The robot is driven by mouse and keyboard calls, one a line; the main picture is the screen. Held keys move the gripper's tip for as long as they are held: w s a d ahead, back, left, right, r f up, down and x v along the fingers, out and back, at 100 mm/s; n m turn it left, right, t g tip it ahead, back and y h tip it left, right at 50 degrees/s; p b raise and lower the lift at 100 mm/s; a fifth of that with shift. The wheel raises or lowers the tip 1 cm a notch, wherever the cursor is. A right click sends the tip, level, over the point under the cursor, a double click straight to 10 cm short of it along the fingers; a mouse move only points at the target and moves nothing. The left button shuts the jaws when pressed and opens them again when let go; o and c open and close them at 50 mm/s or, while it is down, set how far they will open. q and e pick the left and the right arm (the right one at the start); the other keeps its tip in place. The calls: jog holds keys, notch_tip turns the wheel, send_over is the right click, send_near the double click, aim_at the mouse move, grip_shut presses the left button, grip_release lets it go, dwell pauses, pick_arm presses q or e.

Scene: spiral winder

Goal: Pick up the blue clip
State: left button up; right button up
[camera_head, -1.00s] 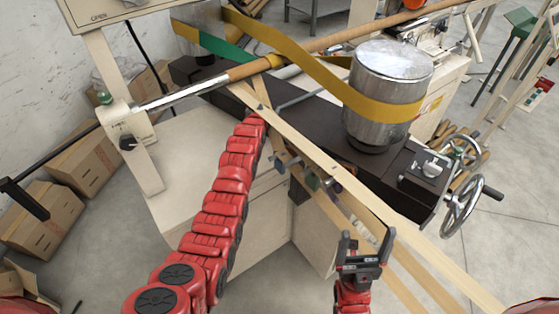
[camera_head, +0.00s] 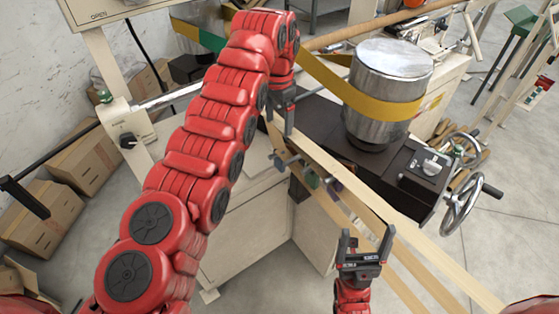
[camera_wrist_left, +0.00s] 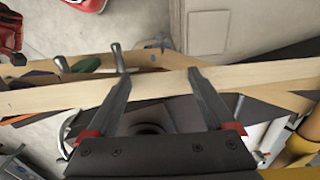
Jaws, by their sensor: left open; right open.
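Several small clips (camera_head: 312,180) sit along the pale strips in the head view, below the drum. They are too small there for me to tell which is blue. In the left wrist view a small bluish piece (camera_wrist_left: 152,57) shows at the strip edge, just beyond my fingertips; I cannot tell for sure that it is the blue clip. My left gripper (camera_wrist_left: 160,77) is open and empty, its two fingers reaching over a pale strip (camera_wrist_left: 160,88). My right gripper (camera_head: 366,234) is open and empty beside the strips at lower middle.
A metal drum (camera_head: 392,75) with a yellow band (camera_head: 385,108) stands on the dark machine bed. A control box with a knob (camera_head: 432,168) and handwheels (camera_head: 462,205) are at right. Cardboard boxes (camera_head: 82,160) stand on the floor at left.

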aim_at(280, 149)
pick_arm(q)
notch_tip(280, 149, down, 2)
jog(key=shift+f+p, duration=0.25)
jog(key=shift+p, duration=0.2)
notch_tip(280, 149, down, 5)
jog(key=shift+s+f+b, duration=0.1)
jog(key=shift+f+b, duration=0.05)
jog(key=shift+b, duration=0.7)
jog(key=shift+f+p, duration=0.4)
jog(key=shift+p, duration=0.25)
jog(key=shift+f, duration=0.35)
jog(key=shift+f+p, duration=0.3)
jog(key=shift+p, duration=0.15)
jog(key=f, duration=0.2)
jog(key=f+p, duration=0.1)
jog(key=shift+w+d+f, duration=0.1)
jog(key=shift+w+f, duration=0.25)
jog(key=shift+f, duration=0.55)
grip_shut()
